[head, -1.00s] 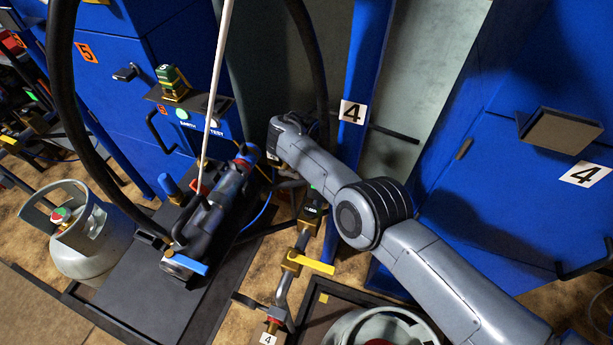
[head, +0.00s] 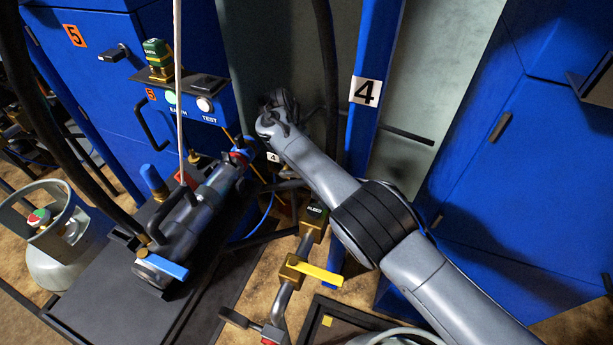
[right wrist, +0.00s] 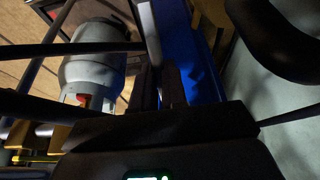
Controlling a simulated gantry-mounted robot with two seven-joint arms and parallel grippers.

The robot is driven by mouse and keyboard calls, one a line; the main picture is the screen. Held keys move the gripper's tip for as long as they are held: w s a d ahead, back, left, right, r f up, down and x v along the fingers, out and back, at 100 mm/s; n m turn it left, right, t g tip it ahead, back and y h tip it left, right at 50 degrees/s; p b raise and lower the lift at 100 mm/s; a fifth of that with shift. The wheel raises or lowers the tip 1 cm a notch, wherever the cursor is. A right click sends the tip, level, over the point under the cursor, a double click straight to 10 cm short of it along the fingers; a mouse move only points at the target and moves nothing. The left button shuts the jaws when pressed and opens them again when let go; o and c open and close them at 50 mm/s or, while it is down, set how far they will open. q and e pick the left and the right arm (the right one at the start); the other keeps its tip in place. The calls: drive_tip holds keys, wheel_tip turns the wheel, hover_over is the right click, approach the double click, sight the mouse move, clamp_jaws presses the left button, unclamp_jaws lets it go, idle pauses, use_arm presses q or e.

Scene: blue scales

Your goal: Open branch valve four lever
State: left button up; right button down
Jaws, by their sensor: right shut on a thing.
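My right arm reaches in from the right in the head view, its wrist (head: 275,118) in front of the grey wall by a small white 4 tag (head: 273,157). Its gripper is mostly hidden there. In the right wrist view my right gripper (right wrist: 163,85) has its dark fingers close together; a pale bar (right wrist: 150,35) runs up from them and seems to be what it is shut on. I cannot tell whether this bar is the valve lever. A yellow lever (head: 318,273) on a brass valve sits on the grey pipe below, apart from the gripper. My left gripper is out of view.
A blue post (head: 376,50) with a 4 label stands behind my right arm. A dark pump with a blue lever (head: 162,265) lies on a black platform at left. A grey gas cylinder (head: 55,235) stands further left. Black hoses (head: 325,70) hang close by.

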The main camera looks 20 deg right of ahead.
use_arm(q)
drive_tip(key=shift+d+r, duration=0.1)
use_arm(e)
drive_tip(key=c, duration=1.2)
unclamp_jaws()
drive_tip(key=shift+o, duration=0.2)
drive_tip(key=shift+a, duration=0.1)
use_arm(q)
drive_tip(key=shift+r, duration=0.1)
